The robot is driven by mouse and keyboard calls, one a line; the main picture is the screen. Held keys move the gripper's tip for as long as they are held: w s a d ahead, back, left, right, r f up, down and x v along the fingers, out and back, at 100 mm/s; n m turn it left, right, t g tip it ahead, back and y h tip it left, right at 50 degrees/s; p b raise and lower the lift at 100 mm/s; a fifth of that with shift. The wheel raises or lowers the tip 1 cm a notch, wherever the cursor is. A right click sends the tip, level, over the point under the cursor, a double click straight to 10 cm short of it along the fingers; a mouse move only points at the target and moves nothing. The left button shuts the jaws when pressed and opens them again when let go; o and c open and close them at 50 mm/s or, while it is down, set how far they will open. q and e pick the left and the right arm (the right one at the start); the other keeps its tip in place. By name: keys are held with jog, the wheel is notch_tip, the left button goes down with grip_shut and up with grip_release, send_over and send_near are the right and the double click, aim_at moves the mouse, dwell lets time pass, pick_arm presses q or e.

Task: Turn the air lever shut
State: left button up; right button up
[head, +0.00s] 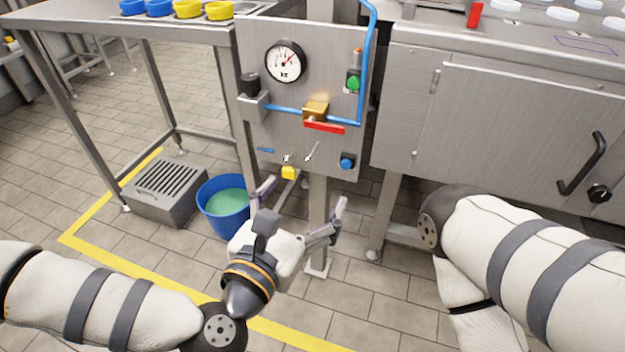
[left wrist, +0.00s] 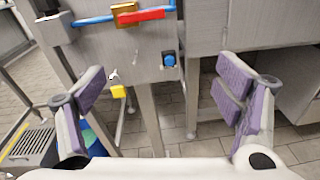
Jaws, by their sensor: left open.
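The air lever (head: 324,127) is a red bar on a brass valve (head: 316,110), set in a blue air pipe on a grey metal panel. It lies nearly level, roughly along the pipe. It shows at the top of the left wrist view (left wrist: 142,16), with the brass valve (left wrist: 124,8) behind it. My left gripper (head: 302,200) is open and empty, below and in front of the panel, apart from the lever. Its two purple-padded fingers (left wrist: 165,88) spread wide in the left wrist view. My right arm shows at the right; its gripper is out of view.
The panel (head: 265,130) carries a gauge (head: 285,62), a green button (head: 353,82), a blue knob (head: 347,161) and a yellow piece (head: 289,172) low down. A blue bucket (head: 210,220) stands on the floor left. A steel cabinet (head: 500,120) stands right.

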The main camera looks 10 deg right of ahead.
aim_at(324, 125)
pick_arm(q)
jog(key=w+d+r+n, duration=0.1)
jog(key=w+d, duration=0.2)
jog(key=w, duration=0.3)
jog(key=w+d+r+n+t, duration=0.1)
jog(key=w+d+r, duration=0.1)
jog(key=w, duration=0.4)
jog(key=shift+w+d, duration=0.25)
jog(key=shift+d, duration=0.35)
jog(key=c, duration=1.2)
